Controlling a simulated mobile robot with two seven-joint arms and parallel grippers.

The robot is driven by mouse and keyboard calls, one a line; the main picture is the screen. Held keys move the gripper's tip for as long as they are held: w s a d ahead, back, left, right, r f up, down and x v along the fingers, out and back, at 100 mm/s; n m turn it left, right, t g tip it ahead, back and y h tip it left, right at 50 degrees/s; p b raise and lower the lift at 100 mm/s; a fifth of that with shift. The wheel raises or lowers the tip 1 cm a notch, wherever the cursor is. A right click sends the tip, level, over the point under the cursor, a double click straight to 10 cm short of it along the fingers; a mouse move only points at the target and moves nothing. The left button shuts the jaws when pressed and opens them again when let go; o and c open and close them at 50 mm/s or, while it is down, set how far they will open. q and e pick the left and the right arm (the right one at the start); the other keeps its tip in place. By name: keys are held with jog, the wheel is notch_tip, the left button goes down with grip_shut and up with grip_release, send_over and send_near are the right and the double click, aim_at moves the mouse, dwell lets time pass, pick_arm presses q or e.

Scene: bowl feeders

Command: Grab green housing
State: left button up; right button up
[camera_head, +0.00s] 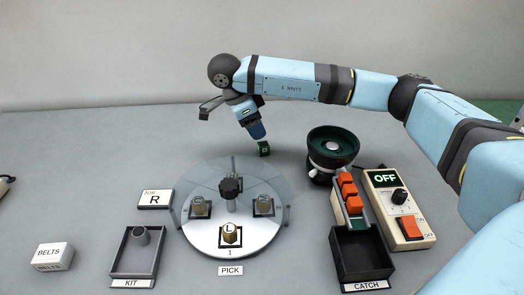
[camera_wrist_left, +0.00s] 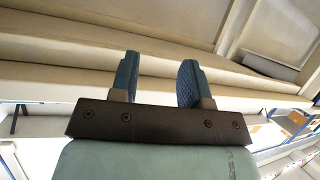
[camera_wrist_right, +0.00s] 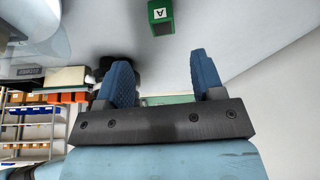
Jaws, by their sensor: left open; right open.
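The green housing (camera_head: 264,148) is a small block on the grey table, left of the green bowl feeder. In the right wrist view the green housing (camera_wrist_right: 160,14) shows a white label with an A and lies beyond the fingertips, apart from them. My right gripper (camera_head: 257,131) is just above and beside the housing in the head view, fingers pointing down. In the right wrist view its fingers (camera_wrist_right: 164,75) are spread with nothing between them. My left gripper (camera_wrist_left: 158,75) is open and empty in the left wrist view; it is not visible in the head view.
The bowl feeder (camera_head: 333,147) stands right of the housing, with a track of orange parts (camera_head: 348,192) and a black catch bin (camera_head: 362,255). A control box (camera_head: 398,210) reads OFF. A round dial plate (camera_head: 205,235) sits in front.

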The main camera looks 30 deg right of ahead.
aim_at(263, 144)
jog(key=x, duration=0.3)
jog(key=shift+w+f+b, duration=0.1)
jog(key=shift+b, duration=0.25)
jog(key=x, duration=0.1)
jog(key=b+x, duration=0.1)
jog(key=x, duration=0.2)
jog(key=shift+w+f, duration=0.1)
jog(key=shift+f, duration=0.55)
jog(key=c, duration=1)
pick_arm(q)
jog(key=r+t, duration=0.1)
jog(key=w+d+r+h, duration=0.1)
jog(key=r, duration=0.1)
jog(key=w+d+r+t, duration=0.1)
jog(key=shift+d+r+t+h, duration=0.2)
jog(key=shift+r+t+h, duration=0.1)
jog(key=shift+h, duration=0.1)
pick_arm(e)
jog(key=shift+r, duration=0.15)
